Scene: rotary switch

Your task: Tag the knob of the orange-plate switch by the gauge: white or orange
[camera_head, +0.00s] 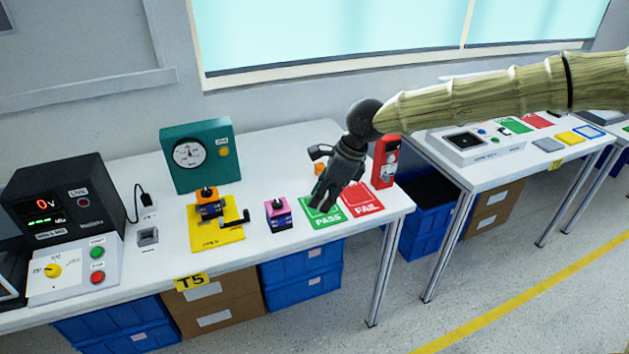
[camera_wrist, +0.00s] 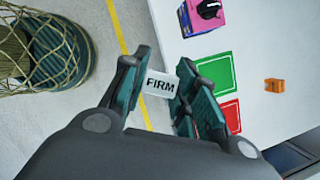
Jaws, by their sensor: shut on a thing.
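The orange-plate switch (camera_head: 207,197), a dark block with an orange top and black knob, sits on a yellow pad (camera_head: 230,234) in front of the teal gauge box (camera_head: 189,152). My gripper (camera_head: 323,200) is over the green PASS pad, right of this switch and apart from it. In the wrist view my gripper (camera_wrist: 157,77) is shut on a white tag (camera_wrist: 160,87) reading "FIRM". The tag cannot be made out in the head view. A small orange tag (camera_wrist: 274,86) lies on the table beyond the pads; it is partly hidden in the head view (camera_head: 319,168).
A pink-topped switch (camera_head: 278,214) stands between the yellow pad and the green PASS pad (camera_head: 322,214). A black crank (camera_head: 236,220) is beside the orange-plate switch. The red FAIL pad (camera_head: 362,200) and a red box (camera_head: 386,163) are at right. A meter (camera_head: 66,203) stands at left.

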